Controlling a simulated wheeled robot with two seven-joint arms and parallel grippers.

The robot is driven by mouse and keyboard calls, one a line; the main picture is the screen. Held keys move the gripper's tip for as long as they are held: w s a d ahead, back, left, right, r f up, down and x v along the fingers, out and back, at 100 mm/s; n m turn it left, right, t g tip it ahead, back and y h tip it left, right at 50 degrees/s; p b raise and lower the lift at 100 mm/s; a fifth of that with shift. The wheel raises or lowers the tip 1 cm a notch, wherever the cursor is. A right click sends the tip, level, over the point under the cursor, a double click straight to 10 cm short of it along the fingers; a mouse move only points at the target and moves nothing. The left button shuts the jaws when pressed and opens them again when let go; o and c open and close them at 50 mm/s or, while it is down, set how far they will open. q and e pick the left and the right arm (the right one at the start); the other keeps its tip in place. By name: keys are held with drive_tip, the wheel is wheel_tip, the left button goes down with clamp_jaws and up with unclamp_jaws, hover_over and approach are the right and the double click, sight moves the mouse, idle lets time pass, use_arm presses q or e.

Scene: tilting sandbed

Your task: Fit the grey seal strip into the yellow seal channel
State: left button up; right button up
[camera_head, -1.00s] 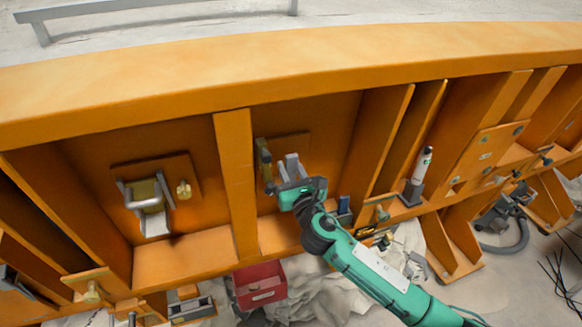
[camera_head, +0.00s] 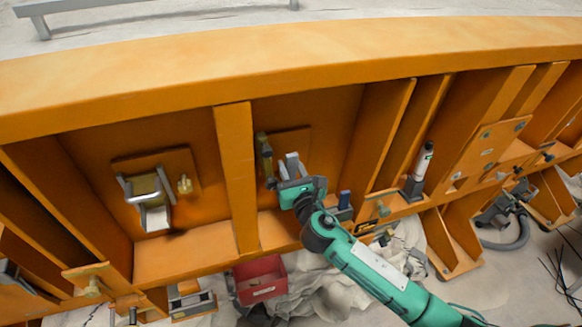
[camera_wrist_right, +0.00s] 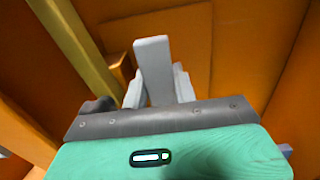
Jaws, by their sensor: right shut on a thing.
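My right gripper (camera_head: 290,176) reaches into an orange bay in the middle of the head view. It is shut on the grey seal strip (camera_wrist_right: 153,65), a light grey flat bar that stands up between the fingers in the right wrist view. The yellow seal channel (camera_head: 264,155) is a narrow upright bar left of the gripper, at the back of the bay. In the right wrist view the channel (camera_wrist_right: 78,45) runs diagonally at upper left. A gap shows between strip and channel there. The strip's lower part is hidden by the gripper. My left gripper is not in view.
An orange divider (camera_head: 235,180) stands left of the bay. The neighbouring bay holds a plate with a metal handle (camera_head: 145,187). A white-and-black tube (camera_head: 420,168) stands at right. A red bin (camera_head: 262,280) sits below on crumpled sheeting. Orange walls close the bay tightly.

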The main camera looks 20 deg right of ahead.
drive_tip(key=shift+w+f+b, duration=0.2)
drive_tip(key=shift+f+b, duration=0.6)
drive_tip(key=shift+f, duration=0.3)
drive_tip(key=shift+w+f+b, duration=0.2)
drive_tip(key=shift+f+b, duration=0.55)
drive_tip(key=shift+f, duration=0.4)
drive_tip(key=shift+w+f+b, duration=0.2)
drive_tip(key=shift+f+b, duration=0.6)
drive_tip(key=shift+f, duration=0.3)
idle(0.4)
drive_tip(key=o, duration=1.6)
